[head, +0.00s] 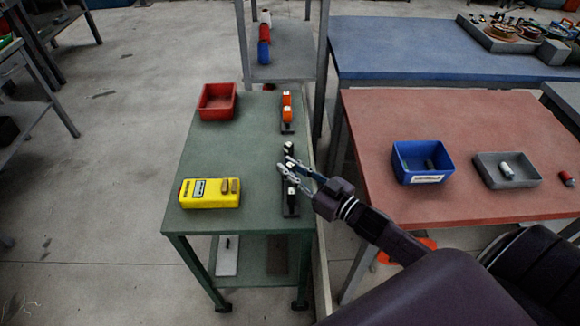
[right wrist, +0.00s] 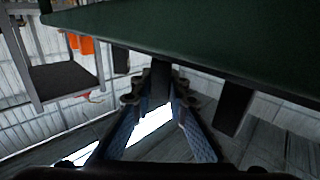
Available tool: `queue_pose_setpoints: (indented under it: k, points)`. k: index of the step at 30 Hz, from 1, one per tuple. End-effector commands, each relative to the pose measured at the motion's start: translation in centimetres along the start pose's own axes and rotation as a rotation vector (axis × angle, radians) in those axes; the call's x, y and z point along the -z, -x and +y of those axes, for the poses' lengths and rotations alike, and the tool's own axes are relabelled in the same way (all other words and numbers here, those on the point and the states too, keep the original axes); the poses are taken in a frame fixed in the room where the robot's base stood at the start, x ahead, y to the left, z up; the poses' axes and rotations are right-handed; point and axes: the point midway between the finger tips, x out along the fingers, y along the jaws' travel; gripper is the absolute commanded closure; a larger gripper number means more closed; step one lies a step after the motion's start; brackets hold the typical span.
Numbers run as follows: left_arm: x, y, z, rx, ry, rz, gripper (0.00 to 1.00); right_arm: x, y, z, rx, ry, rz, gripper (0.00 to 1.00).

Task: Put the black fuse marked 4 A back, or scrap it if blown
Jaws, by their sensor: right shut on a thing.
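My right gripper (head: 290,168) is over the right edge of the green table, shut on a black fuse (right wrist: 160,75) at the dark holder (head: 291,207). The gripper partly hides that fuse in the head view. Another black piece with a pale top (head: 289,147) stands just behind the gripper. No marking can be read on either, and I cannot tell whether the held fuse is clear of the holder. A yellow tester (head: 210,201) lies at the front left of the green table. My left gripper is not in view.
A red bin (head: 217,115) stands at the table's back left. Orange fuses (head: 287,112) stand at the back right. On the red table (head: 378,120) are a blue labelled bin (head: 405,175) with dark pieces, a grey tray (head: 490,160) with a pale fuse, and a red fuse (head: 566,178). The green table's middle is clear.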

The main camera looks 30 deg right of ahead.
Motion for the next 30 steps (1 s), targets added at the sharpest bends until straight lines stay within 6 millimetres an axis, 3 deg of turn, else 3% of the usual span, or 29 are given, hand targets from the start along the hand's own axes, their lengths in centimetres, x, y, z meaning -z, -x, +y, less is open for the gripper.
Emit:
queue_pose_setpoints:
  k: [1, 2, 3, 11, 16, 30]
  points:
    - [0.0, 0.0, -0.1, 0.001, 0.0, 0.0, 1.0, 0.1, 0.0, 0.0, 0.0, 0.0, 0.001, 1.0]
    - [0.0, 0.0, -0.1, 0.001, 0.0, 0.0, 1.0, 0.1, 0.0, 0.0, 0.0, 0.0, 0.001, 0.82]
    - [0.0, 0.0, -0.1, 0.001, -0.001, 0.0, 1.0, 0.1, 0.0, 0.0, 0.0, 0.0, 0.001, 0.78]
    - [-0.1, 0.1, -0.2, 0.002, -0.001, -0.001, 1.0, 0.1, 0.0, 0.0, 0.0, 0.0, 0.0, 0.78]
    - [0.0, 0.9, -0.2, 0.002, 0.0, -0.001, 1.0, 1.6, 0.0, 0.0, 0.001, 0.001, 0.001, 0.78]
    - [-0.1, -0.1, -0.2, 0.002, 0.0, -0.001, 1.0, 1.0, 7.6, 0.0, -0.001, -0.001, -0.003, 0.78]
